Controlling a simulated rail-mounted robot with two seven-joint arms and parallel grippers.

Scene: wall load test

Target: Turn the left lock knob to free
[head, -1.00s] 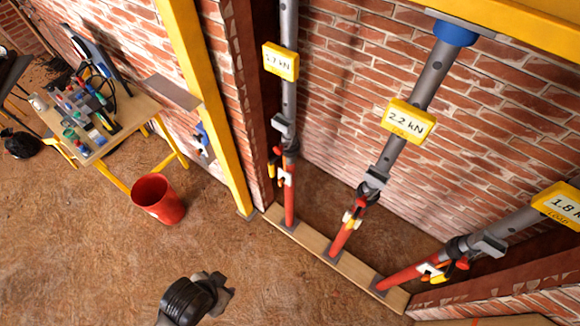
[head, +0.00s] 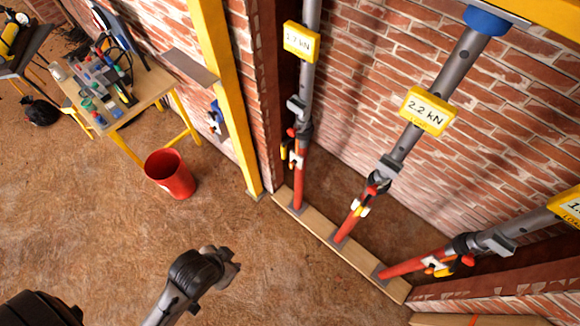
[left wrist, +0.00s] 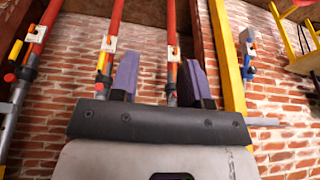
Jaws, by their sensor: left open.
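The left prop (head: 300,175) has a red lower tube and a grey upper tube. Its small lock fittings (head: 296,155), in white, red and yellow, sit at the joint; the exact knob and its setting are too small to tell. The left wrist view looks upside down; there the left prop (left wrist: 171,20) shows between my fingers, with a white fitting (left wrist: 172,52) on it. My left gripper (head: 230,268) is in front of and below the props, apart from them. Its two dark fingers (left wrist: 158,75) are spread with nothing held. My right gripper is not in view.
Middle prop (head: 352,215) and right prop (head: 415,262) stand on the same wooden sill (head: 318,232). A yellow post (head: 236,130) rises left of the left prop. A red bucket (head: 172,178) and a tool table (head: 135,105) stand further left. The floor before the sill is clear.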

